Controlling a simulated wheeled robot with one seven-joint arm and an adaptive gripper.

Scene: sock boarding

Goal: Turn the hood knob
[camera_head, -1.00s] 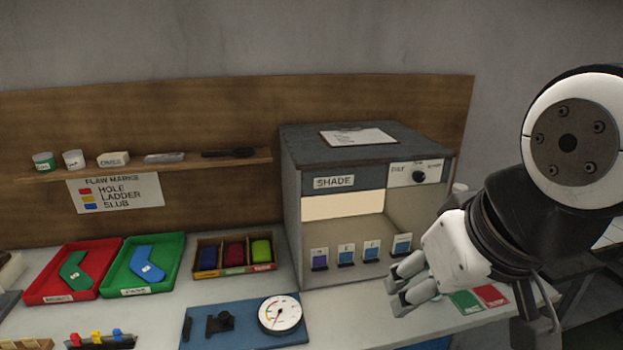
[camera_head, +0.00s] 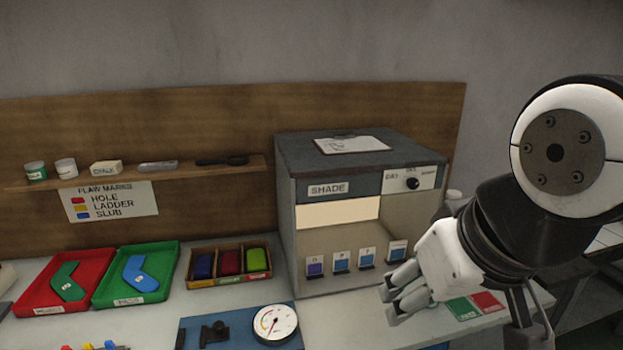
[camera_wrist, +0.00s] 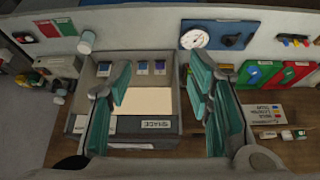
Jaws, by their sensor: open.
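The hood is a grey box marked SHADE (camera_head: 290,215) at the back of the bench. Its black knob (camera_head: 411,184) sits on a white label plate at the upper right of its front. My gripper (camera_head: 393,297) is in front of the hood's lower right corner, below the knob and apart from it. Its fingers are open and empty. In the wrist view the fingers (camera_wrist: 160,88) spread on either side of the hood's lit panel (camera_wrist: 143,101). The knob is not clearly visible in the wrist view, where a finger covers that side.
Small cards (camera_head: 342,261) stand inside the hood opening. A clipboard (camera_head: 350,145) lies on top. A dial gauge (camera_head: 275,322) on a blue board is at the front. Red (camera_head: 30,306) and green (camera_head: 172,257) trays are at left. A white container (camera_head: 453,196) stands right of the hood.

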